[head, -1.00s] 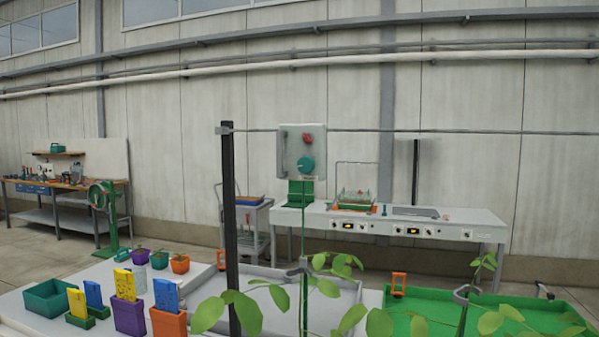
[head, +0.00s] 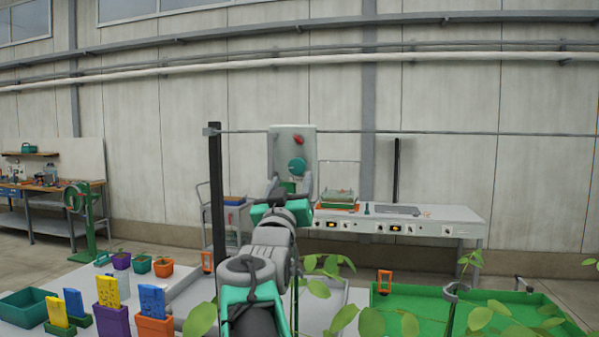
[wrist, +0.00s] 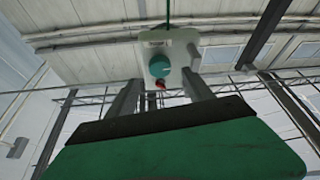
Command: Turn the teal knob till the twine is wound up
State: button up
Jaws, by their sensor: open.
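The teal knob (head: 296,165) is on the front of a pale box (head: 277,150), below a red knob (head: 299,140). In the wrist view the teal knob (wrist: 160,66) shows beyond my fingers, between their lines. My gripper (head: 289,182) is open and empty in front of the box, a little below the knob in the head view. It appears apart from the knob. The wrist view shows its spread fingers (wrist: 160,92). A thin green line, seemingly the twine (wrist: 168,12), runs from the box's edge in the wrist view. My arm hides most of it in the head view.
A dark post (head: 215,190) stands left of my arm, with a thin horizontal wire near its top. Leafy plants (head: 345,318) stand close at the lower right. A white bench (head: 450,222) is behind. Seed packets and pots (head: 112,320) fill the lower left.

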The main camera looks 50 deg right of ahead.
aim_at(297, 170)
jog(key=p+x, duration=0.2)
jog(key=x, duration=0.4)
jog(key=shift+d, duration=0.15)
jog(key=shift+c, duration=0.4)
jog(key=shift+f, duration=0.1)
grip_shut()
